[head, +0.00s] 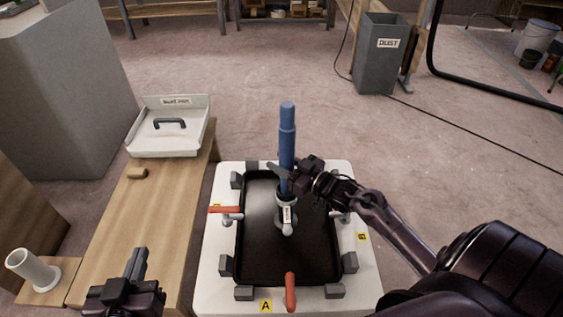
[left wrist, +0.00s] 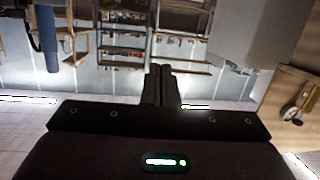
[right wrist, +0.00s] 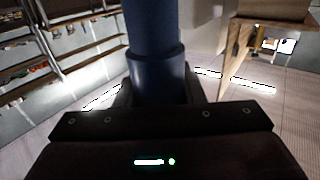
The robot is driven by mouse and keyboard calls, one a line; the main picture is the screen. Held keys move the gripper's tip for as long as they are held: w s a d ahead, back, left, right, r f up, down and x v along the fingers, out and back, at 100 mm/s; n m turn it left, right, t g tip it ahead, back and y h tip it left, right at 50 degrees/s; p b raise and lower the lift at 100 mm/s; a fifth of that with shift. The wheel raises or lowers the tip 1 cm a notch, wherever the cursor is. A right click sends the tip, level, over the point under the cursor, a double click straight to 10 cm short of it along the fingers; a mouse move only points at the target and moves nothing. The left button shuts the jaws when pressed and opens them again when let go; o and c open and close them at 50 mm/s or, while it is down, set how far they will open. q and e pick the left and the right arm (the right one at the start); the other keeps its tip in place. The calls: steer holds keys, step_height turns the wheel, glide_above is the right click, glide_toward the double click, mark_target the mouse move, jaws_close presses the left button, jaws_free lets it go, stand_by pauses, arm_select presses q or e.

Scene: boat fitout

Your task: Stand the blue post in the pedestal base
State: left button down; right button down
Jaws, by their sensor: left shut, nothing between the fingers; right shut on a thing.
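The blue post (head: 287,145) stands upright over the black panel in the head view. My right gripper (head: 290,176) is shut on its lower part; the post also fills the middle of the right wrist view (right wrist: 156,65). The grey pedestal base (head: 287,214) with a white label is on the black panel, directly below the post. The post's lower end meets the top of the base, but I cannot tell how deep it sits. My left gripper (head: 137,262) is shut and empty above the wooden bench; its closed fingers show in the left wrist view (left wrist: 160,84).
The black panel (head: 262,255) lies on a white table (head: 212,270) with grey blocks and red-handled clamps (head: 291,290) around it. A white tray (head: 197,139) stands on the wooden bench (head: 150,205) at left. A pale tube holder (head: 35,270) is at far left. A dust bin (head: 380,65) stands behind.

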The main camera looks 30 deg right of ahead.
steer(key=shift+f+b, duration=0.3)
steer(key=shift+f, duration=0.55)
steer(key=shift+f+b, duration=0.5)
steer(key=shift+b, duration=0.05)
arm_select(q)
step_height(320, 180, up, 16)
steer(key=a+t+h, duration=0.1)
steer(key=t+h, duration=0.2)
steer(key=t, duration=0.5)
steer(key=shift+s+a+r, duration=0.2)
steer(key=shift+s+a, duration=0.05)
steer(key=shift+s, duration=0.1)
arm_select(e)
steer(key=shift+f, duration=0.5)
stand_by(0.7)
arm_select(q)
steer(key=shift+b, duration=0.3)
arm_select(e)
steer(key=c, duration=0.9)
jaws_free()
steer(key=shift+o, duration=0.2)
steer(key=shift+f, duration=0.15)
